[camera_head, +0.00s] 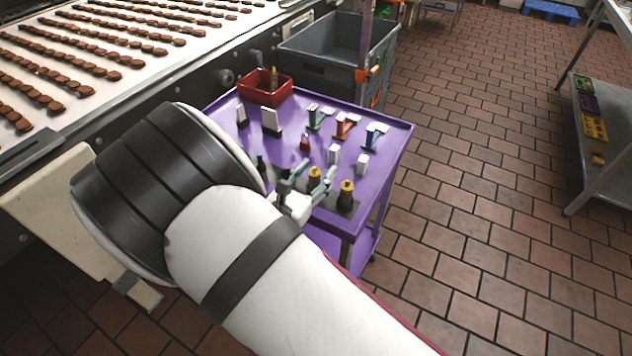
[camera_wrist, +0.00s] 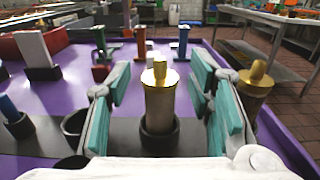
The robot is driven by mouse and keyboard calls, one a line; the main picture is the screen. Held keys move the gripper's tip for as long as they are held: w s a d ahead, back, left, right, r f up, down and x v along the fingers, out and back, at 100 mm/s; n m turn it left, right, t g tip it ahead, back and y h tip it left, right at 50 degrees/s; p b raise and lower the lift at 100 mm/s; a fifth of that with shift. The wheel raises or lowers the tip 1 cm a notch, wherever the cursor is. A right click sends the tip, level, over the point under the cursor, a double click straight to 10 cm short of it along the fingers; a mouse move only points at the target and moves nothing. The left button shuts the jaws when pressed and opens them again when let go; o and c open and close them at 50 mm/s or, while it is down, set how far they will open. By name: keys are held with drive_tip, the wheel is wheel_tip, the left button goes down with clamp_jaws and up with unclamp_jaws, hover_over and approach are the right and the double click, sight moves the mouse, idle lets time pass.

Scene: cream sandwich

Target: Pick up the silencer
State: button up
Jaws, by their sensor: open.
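Two brass cylinders with narrow knobs on top look like silencers. One silencer (camera_wrist: 160,101) stands upright in a dark round holder in the middle of the wrist view, and also shows in the head view (camera_head: 314,177). The other brass cylinder (camera_wrist: 253,88) stands to the right, outside the fingers; it shows in the head view (camera_head: 347,188) too. My gripper (camera_wrist: 161,82) is open, with its teal pads on either side of the middle silencer and visible gaps to both. In the head view my gripper (camera_head: 311,181) is low over the front of the cart, partly hidden by my arm.
A conveyor with brown biscuits (camera_head: 75,75) lies left.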

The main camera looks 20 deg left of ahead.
drive_tip(key=c, duration=1.1)
drive_tip(key=shift+o, duration=0.2)
drive_tip(key=shift+r, duration=0.1)
